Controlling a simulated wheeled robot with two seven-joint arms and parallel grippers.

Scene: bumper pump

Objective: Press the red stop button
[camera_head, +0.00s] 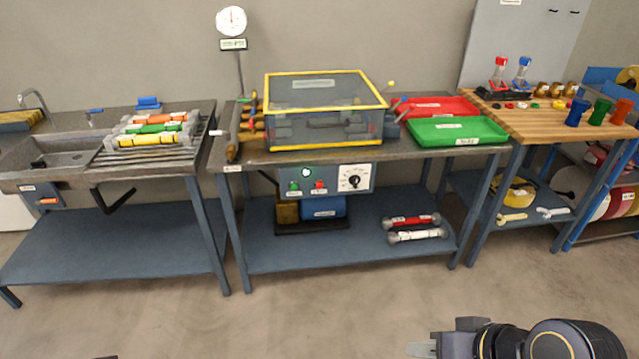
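The red stop button (320,185) sits on the grey control panel (337,178) on the front of the middle bench. It is right of a green button (294,186) and left of a black dial (354,181). A round lamp (306,172) above the buttons looks pale green-white. My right gripper (424,349) is low at the bottom edge, pointing left, well in front of and below the panel. Its fingers are small and partly cut off, so its opening is unclear. A dark sliver at the bottom left may be part of my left arm; no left fingers show.
The middle bench (475,152) carries a yellow-framed clear box (325,92), a red tray (436,106) and a green tray (455,131). A pump unit (323,207) stands on its lower shelf. A sink bench is left, a wood-topped bench right. The floor in front is clear.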

